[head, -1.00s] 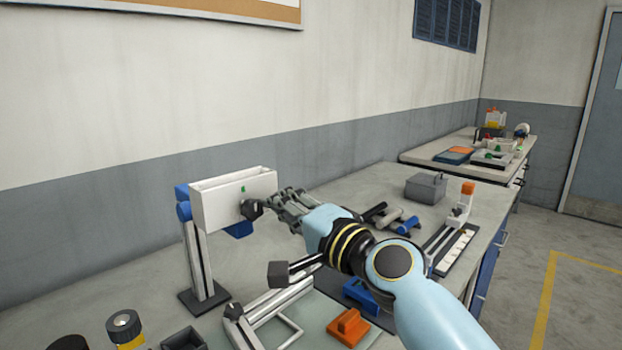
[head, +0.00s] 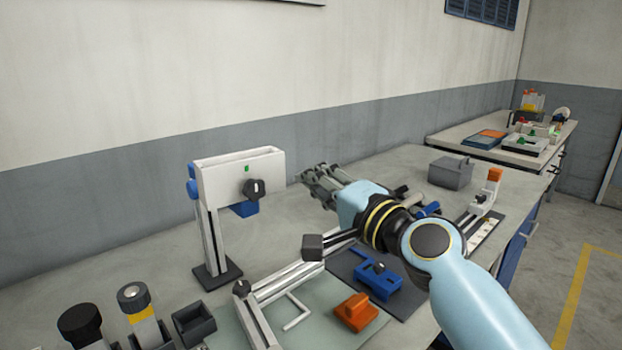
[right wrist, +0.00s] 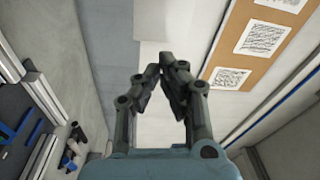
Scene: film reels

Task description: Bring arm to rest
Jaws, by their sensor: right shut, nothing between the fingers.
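My right arm (head: 440,245) comes in from the lower right in the head view, pale blue with a black and yellow ringed wrist. My right gripper (head: 308,176) is shut and empty. It is in the air above the workbench, to the right of and apart from the black knob (head: 254,189) on the white box (head: 225,178). In the right wrist view the fingertips (right wrist: 160,70) come together with nothing between them. My left gripper is not in view.
The workbench (head: 160,240) carries a white post stand, a blue fixture (head: 378,280), an orange block (head: 356,312), a grey box (head: 450,171) and dark cylinders (head: 80,322) at the front left. A second table (head: 445,140) stands behind. The wall runs along the back.

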